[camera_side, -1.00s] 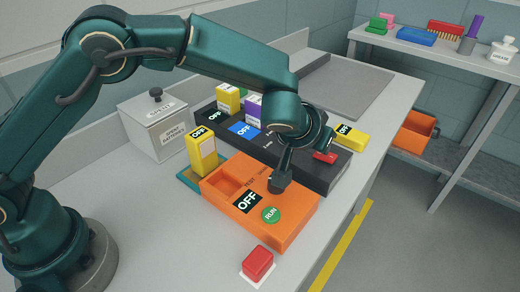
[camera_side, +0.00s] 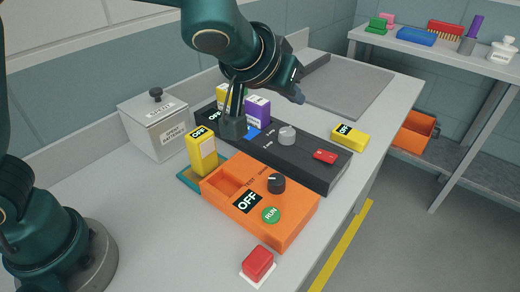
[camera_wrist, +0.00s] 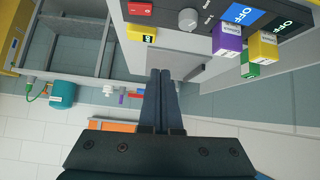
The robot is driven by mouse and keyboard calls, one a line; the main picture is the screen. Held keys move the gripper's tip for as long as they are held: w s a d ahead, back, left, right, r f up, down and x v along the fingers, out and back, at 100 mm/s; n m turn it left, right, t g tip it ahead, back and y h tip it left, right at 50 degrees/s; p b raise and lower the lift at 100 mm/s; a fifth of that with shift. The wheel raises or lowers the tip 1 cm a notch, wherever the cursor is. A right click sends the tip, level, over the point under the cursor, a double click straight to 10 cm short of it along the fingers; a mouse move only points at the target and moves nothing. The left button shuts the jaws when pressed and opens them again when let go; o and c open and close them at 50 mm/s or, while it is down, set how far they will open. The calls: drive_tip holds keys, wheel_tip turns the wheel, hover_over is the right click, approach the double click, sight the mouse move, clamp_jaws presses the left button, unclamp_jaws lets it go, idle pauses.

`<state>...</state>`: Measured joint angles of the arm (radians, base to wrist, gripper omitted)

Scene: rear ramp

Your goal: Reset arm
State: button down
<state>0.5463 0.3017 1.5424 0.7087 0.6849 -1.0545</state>
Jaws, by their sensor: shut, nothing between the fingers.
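My gripper (camera_side: 298,97) is raised over the back of the bench in the side view and points right and away. Its two dark fingers are together with nothing between them, as the wrist view shows (camera_wrist: 161,100). It is clear of the orange box (camera_side: 285,225), which has a dark knob (camera_side: 277,183), an OFF display and a green RUN button (camera_side: 271,215). The black charger (camera_side: 330,165) stands behind it, with a grey knob (camera_side: 287,136) and a red switch (camera_side: 325,156). My wrist bracket hides part of the charger's left end.
A spent-battery bin (camera_side: 160,125) is left, a red button (camera_side: 258,262) in front. The grey mat (camera_side: 350,88) is clear.

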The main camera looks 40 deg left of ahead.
drive_tip(key=s+a+r+n+y, duration=0.1)
drive_tip(key=s+a+r+n, duration=0.3)
drive_tip(key=s+a, duration=0.7)
drive_tip(key=s+a+f+m+g+h, duration=0.1)
drive_tip(key=s+f+m+g, duration=0.3)
drive_tip(key=s+f, duration=0.3)
drive_tip(key=s+m, duration=0.1)
drive_tip(key=s, duration=0.3)
